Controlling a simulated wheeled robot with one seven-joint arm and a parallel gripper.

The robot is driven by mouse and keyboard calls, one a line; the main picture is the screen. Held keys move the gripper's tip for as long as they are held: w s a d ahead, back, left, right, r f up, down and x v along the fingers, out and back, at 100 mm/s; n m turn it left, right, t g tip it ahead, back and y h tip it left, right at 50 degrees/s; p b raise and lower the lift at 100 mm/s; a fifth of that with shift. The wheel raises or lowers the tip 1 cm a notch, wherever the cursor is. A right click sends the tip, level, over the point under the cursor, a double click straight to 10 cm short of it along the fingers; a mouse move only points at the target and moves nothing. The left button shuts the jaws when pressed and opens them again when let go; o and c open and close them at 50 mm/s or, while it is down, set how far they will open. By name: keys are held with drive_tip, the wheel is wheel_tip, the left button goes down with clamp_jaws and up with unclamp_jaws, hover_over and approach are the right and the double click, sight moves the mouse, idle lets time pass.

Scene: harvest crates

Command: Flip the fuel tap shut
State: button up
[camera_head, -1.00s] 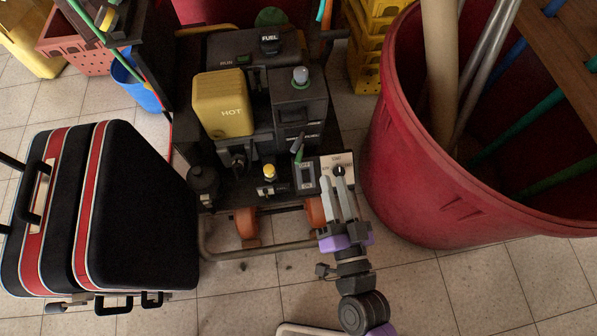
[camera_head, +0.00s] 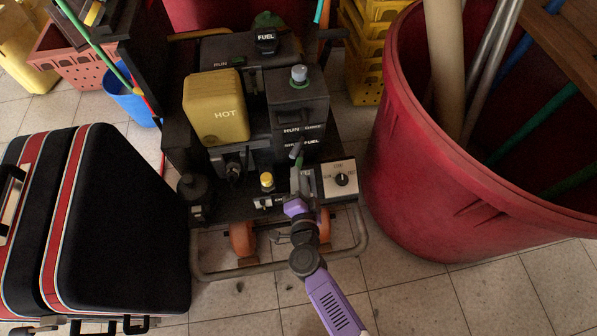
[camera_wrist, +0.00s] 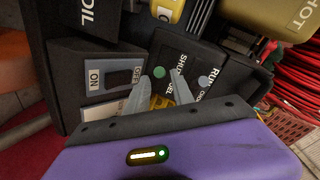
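The fuel tap seems to be the small lever with a green part (camera_head: 297,151) on the front of the black engine unit, below the RUN and FUEL lettering. In the wrist view a round green end (camera_wrist: 159,71) shows by the SHUT and FUEL lettering. My gripper (camera_head: 299,172) is just below the lever in the head view. In the wrist view its two grey fingertips (camera_wrist: 160,77) are apart, with the green end at the gap between them. I cannot tell whether they touch it. A grey round knob (camera_wrist: 204,81) sits by the RUN lettering.
An ON/OFF switch panel (camera_wrist: 110,75) is beside the fingers. The yellow HOT cover (camera_head: 216,107) is above. A red bin (camera_head: 430,190) stands right, a black case (camera_head: 125,220) left.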

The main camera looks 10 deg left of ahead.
sight(300, 160)
drive_tip(key=shift+b+x, duration=0.6)
drive_tip(key=shift+x, duration=1.1)
clamp_jaws()
drive_tip(key=shift+a+r+m+h+p, duration=0.15)
drive_tip(key=shift+a+m+h+p, duration=0.4)
drive_tip(key=shift+p, duration=0.2)
drive_tip(key=shift+w+a+m+h, duration=0.1)
drive_tip(key=shift+m+h, duration=0.45)
drive_tip(key=shift+h, duration=0.4)
unclamp_jaws()
